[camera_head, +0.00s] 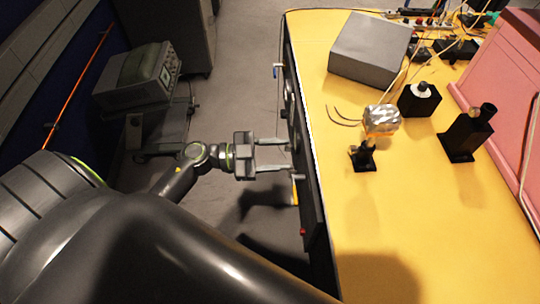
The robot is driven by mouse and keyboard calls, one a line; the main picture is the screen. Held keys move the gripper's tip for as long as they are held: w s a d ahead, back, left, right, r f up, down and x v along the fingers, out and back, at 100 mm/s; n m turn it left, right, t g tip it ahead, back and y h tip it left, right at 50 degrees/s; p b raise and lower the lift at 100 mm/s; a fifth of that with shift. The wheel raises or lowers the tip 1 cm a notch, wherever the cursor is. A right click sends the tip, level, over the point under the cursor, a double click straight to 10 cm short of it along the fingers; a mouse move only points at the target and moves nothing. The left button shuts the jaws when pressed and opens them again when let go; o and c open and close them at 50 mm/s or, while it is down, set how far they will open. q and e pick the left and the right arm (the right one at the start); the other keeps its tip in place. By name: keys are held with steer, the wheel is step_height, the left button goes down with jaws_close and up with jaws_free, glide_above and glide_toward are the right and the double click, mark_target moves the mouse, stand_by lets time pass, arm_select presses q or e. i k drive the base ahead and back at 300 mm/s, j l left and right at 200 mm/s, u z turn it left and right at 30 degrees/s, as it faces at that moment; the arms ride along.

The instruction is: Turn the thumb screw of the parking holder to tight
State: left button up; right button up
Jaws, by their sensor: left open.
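A small black stand on a square foot (365,163), which looks like the parking holder, stands on the yellow bench top. A small knob-like part (353,150) shows on its left side and may be the thumb screw; its setting is too small to tell. A shiny foil-like piece (382,119) shows just above and behind the stand; I cannot tell whether they touch. My left gripper (289,154) is open and empty, its two fingers pointing right at the bench's left edge, well left of the stand. My right gripper is out of view.
The yellow bench (440,240) is bare toward the front. Behind the stand are a grey box (370,48), a black block with a white ring (418,103) and a taller black block (463,138). Thin wires lie nearby.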

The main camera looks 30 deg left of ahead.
mark_target(353, 150)
steer(key=l+u, duration=0.4)
steer(key=l, duration=0.15)
steer(key=l+u, duration=0.35)
steer(key=l, duration=0.2)
steer(key=k, duration=0.05)
